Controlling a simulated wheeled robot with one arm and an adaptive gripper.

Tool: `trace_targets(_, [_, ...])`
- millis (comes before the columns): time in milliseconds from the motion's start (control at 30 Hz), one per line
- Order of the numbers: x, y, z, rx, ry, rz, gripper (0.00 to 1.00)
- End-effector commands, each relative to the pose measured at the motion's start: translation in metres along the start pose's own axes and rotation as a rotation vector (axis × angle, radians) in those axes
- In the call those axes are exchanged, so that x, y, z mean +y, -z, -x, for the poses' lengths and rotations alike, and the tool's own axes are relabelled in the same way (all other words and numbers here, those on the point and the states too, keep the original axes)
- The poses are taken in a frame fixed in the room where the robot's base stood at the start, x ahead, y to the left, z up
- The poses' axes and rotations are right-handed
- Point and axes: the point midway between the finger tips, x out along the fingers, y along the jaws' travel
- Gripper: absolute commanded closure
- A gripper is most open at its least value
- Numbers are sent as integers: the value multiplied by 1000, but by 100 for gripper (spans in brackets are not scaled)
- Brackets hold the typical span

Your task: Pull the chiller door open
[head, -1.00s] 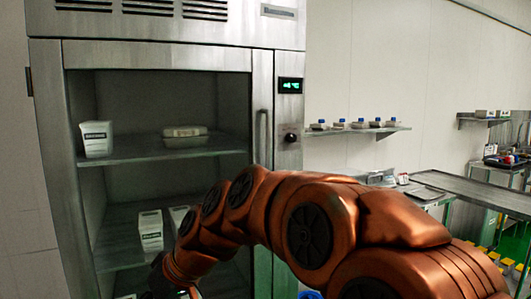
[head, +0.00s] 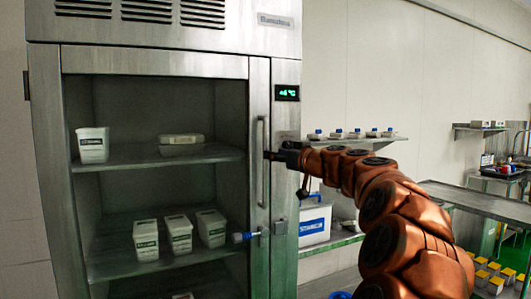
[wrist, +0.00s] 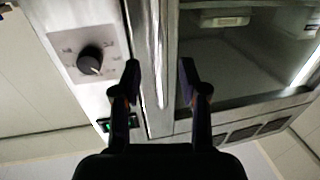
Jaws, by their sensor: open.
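The chiller door (head: 155,60) is a steel-framed door with a large see-through pane, and it looks shut, flush with the cabinet. Its handle (head: 260,185) is a vertical metal bar on the right side of the frame. My gripper (head: 269,156) is at the handle, coming in from the right. In the wrist view my gripper (wrist: 160,75) is open, with one finger on each side of the handle (wrist: 158,45). A gap shows between each finger and the bar. I cannot tell whether the fingertips reach past the bar.
A dial (wrist: 91,62) and a green display (head: 287,92) sit on the panel beside the door. White tubs (head: 180,233) stand on shelves inside. A wall shelf (head: 355,139) with blue-capped items and a blue-and-white box (head: 314,222) are to the right.

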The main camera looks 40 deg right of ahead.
Motion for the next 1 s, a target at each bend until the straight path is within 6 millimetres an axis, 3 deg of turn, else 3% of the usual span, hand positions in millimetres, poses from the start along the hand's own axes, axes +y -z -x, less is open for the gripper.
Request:
trace_targets(200, [0,1,-32,-4,0,0,57])
trace_targets(400, [0,2,-50,-1,0,1,57])
trace_targets(833, [-1,0,-57,-1,2,1,57])
trace_targets(1000, [-1,0,-57,-1,2,1,73])
